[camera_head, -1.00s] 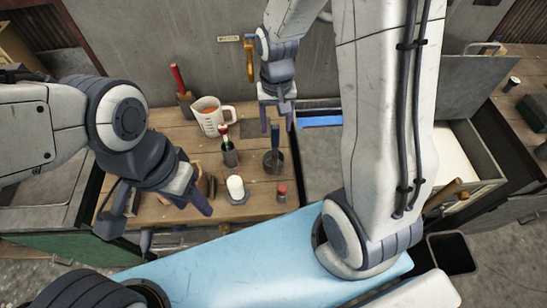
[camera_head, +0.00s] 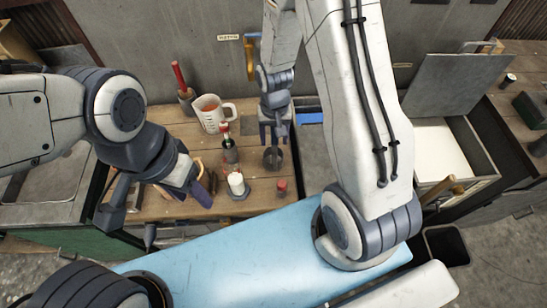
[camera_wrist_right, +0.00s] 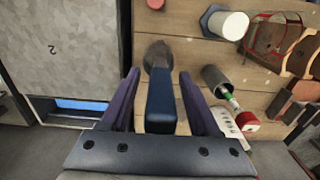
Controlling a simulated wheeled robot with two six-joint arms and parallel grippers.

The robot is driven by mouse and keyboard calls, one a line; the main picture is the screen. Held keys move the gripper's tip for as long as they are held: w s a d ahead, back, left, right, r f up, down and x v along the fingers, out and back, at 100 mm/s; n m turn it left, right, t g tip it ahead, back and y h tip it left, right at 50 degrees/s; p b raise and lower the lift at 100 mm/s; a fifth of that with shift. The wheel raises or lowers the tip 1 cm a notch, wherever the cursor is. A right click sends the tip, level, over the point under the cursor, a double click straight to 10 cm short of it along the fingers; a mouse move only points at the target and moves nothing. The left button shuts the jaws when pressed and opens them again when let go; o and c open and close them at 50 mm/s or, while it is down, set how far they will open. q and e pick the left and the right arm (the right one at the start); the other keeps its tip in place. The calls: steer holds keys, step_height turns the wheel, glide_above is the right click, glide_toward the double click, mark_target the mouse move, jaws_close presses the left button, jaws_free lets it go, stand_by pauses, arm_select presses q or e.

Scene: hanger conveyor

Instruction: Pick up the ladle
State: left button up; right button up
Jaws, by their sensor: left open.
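The ladle stands with its dark metal bowl (camera_head: 273,159) on the wooden table, below my right gripper (camera_head: 273,137). In the right wrist view its blue handle (camera_wrist_right: 161,105) rises between the two purple fingers of my right gripper (camera_wrist_right: 160,100). Gaps show on both sides of the handle, so the gripper looks open around it. In the head view the gripper hides most of the handle. My left gripper (camera_head: 196,187) is open over the table's front left part, well to the left of the ladle, with no object seen in its grip.
A red-capped green bottle (camera_head: 227,150), a white candle-like cylinder (camera_head: 236,183), a red-topped jar (camera_head: 282,187), a measuring cup (camera_head: 212,113) and a red-handled tool (camera_head: 180,80) stand close by. A grey cabinet with an open drawer (camera_head: 440,150) lies to the right.

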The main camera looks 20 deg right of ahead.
jaws_close()
steer(key=shift+r, duration=0.2)
